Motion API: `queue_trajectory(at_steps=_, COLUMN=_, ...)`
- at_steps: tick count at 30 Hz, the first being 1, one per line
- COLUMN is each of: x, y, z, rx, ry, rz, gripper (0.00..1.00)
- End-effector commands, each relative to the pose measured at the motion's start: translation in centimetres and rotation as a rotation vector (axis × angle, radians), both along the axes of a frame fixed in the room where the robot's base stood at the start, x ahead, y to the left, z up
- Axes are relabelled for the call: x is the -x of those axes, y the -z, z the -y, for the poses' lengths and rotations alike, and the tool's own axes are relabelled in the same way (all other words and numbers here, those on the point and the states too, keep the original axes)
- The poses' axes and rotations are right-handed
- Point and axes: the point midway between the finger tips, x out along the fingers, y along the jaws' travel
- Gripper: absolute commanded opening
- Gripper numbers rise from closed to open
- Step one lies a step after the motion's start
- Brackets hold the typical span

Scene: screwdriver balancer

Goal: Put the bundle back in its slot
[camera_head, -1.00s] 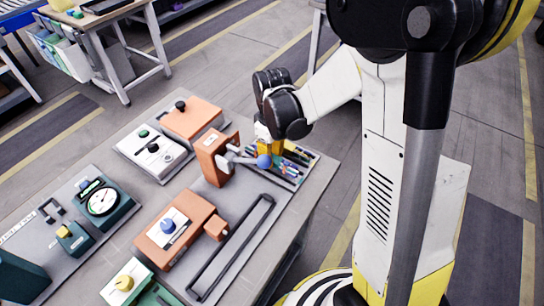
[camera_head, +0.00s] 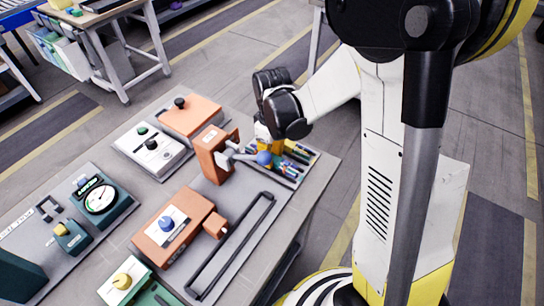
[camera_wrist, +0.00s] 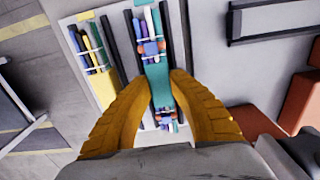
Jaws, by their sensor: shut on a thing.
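My gripper (camera_wrist: 158,84) has yellow fingers, closed on the two sides of a bundle (camera_wrist: 156,72) of thin coloured sticks with a teal strip and orange-and-blue bands. In the wrist view the bundle lies between two dark rails of a pale rack (camera_wrist: 105,92). I cannot tell whether it is fully seated or slightly raised. In the head view my gripper (camera_head: 271,148) points down over the rack (camera_head: 311,154) at the table's far right, and mostly hides the bundle.
An orange block (camera_head: 212,155) with a grey arm and blue ball (camera_head: 264,158) stands close beside my gripper. A long black handle (camera_head: 232,246) and a dial gauge (camera_head: 99,199) are on the table.

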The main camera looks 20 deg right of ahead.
Motion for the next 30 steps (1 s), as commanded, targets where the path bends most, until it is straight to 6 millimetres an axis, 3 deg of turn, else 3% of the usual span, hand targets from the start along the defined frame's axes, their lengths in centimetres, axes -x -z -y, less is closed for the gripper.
queue_trajectory(at_steps=1, x=0.0, y=0.0, z=0.0, rx=0.000, ry=0.000, rz=0.000, gripper=0.26)
queue_trajectory(at_steps=3, x=0.0, y=0.0, z=0.0, rx=0.000, ry=0.000, rz=0.000, gripper=0.44)
queue_trajectory(at_steps=14, x=0.0, y=-0.4, z=0.0, rx=0.000, ry=0.000, rz=0.000, gripper=0.44)
queue_trajectory(at_steps=17, x=0.0, y=-1.7, z=0.0, rx=0.000, ry=0.000, rz=0.000, gripper=0.44)
queue_trajectory(at_steps=30, x=0.0, y=-10.6, z=0.0, rx=0.000, ry=0.000, rz=0.000, gripper=0.44)
